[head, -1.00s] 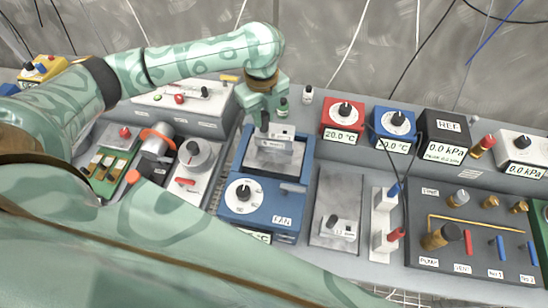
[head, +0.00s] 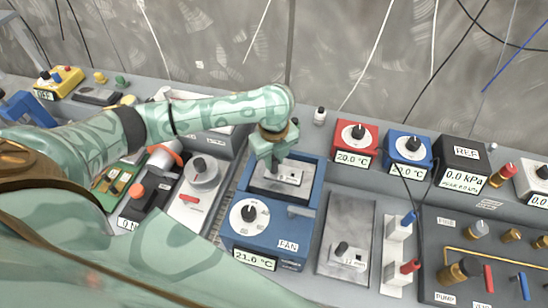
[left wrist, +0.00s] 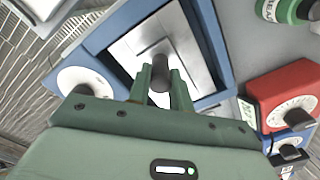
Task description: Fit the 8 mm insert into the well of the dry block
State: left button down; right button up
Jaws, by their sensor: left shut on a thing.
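The dry block (head: 264,240) is a blue box with a white dial, a FAN label and a 21.0 °C display; its blue frame (left wrist: 103,38) also shows in the left wrist view. My left gripper (head: 275,168) is over the well at its back, shut on the dark knob of a silver insert (head: 292,178). In the left wrist view, the fingers (left wrist: 160,84) close around the knob (left wrist: 161,66). The insert is at the well opening; I cannot tell how deep it sits. The label is too small to read. My right gripper is not in view.
Another insert with a dark knob (head: 348,257) stands on a grey plate (head: 346,215) to the right. Red (head: 355,142) and blue (head: 408,150) dial boxes stand behind it. A stand with blue and red plugs (head: 396,250) is nearby. A small bottle (head: 319,116) stands behind the dry block.

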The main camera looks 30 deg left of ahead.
pick_arm(q)
jog(key=c, duration=1.3)
grip_release()
jog(key=shift+o, duration=0.2)
notch_tip(320, 180, up, 12)
jog(key=p, duration=0.4)
